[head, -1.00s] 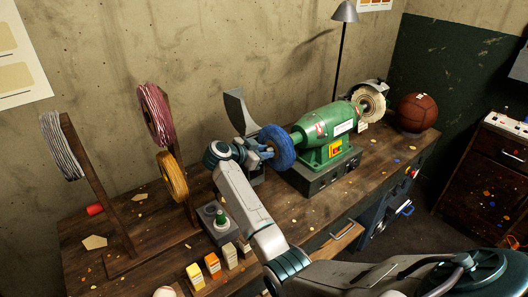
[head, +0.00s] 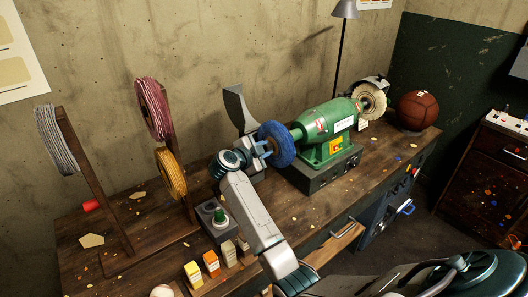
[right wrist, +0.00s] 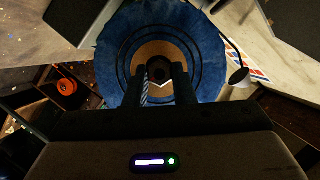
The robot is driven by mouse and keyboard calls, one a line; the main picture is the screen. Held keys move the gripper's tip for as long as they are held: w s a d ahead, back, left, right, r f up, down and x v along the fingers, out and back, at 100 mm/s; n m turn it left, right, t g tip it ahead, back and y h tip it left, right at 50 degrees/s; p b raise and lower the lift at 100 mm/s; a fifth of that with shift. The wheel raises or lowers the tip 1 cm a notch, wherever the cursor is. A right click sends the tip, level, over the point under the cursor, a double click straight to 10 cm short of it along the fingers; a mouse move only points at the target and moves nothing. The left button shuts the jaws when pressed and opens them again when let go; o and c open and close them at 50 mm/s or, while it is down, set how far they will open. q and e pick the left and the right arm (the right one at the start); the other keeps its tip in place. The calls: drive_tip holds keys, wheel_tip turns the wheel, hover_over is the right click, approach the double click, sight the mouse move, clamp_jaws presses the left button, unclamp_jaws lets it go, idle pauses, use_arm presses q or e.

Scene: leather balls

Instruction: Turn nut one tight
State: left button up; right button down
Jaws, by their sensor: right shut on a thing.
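The green bench grinder (head: 322,124) stands on the workbench with a blue buffing wheel (head: 277,143) on its left end. My right gripper (head: 264,148) reaches the outer face of this wheel from the left. In the right wrist view the same blue wheel (right wrist: 205,45) is seen face on, with a tan centre disc. A dark nut (right wrist: 159,72) sits at its middle, between the two fingers of my right gripper (right wrist: 163,82), which are shut on it. In the head view the nut is hidden by the fingers. My left gripper is not in view.
A pale buffing wheel (head: 371,101) is on the grinder's right end. A brown leather ball (head: 417,110) stands beyond it. At left is a wooden rack with grey, pink and yellow wheels (head: 171,174). Small coloured blocks (head: 211,262) and a grey box (head: 213,219) stand near the front.

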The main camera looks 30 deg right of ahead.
drive_tip(key=m+b, duration=0.1)
drive_tip(key=m+t+b, duration=0.1)
drive_tip(key=m, duration=0.1)
drive_tip(key=shift+s+f+h+b, duration=0.1)
drive_tip(key=shift+f+h+b, duration=0.25)
drive_tip(key=shift+f+h, duration=0.05)
use_arm(q)
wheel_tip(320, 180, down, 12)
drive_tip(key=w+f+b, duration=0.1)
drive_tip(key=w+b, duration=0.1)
drive_tip(key=b, duration=0.9)
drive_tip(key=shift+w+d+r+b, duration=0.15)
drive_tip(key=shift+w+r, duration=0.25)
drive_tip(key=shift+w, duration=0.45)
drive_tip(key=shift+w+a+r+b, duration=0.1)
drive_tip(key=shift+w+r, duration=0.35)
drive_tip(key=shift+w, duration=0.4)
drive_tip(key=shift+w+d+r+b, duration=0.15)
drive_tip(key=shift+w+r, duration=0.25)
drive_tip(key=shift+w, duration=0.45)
use_arm(e)
drive_tip(key=shift+f+m+t+h, duration=0.1)
drive_tip(key=shift+m+t+h, duration=0.35)
drive_tip(key=shift+m, duration=1.05)
drive_tip(key=shift+f+m+t+h, duration=0.15)
drive_tip(key=shift+m+h, duration=0.45)
drive_tip(key=shift+m, duration=0.9)
drive_tip(key=shift+r+m+t+h, duration=0.1)
drive_tip(key=shift+m+t+h, duration=0.35)
drive_tip(key=shift+m, duration=1.05)
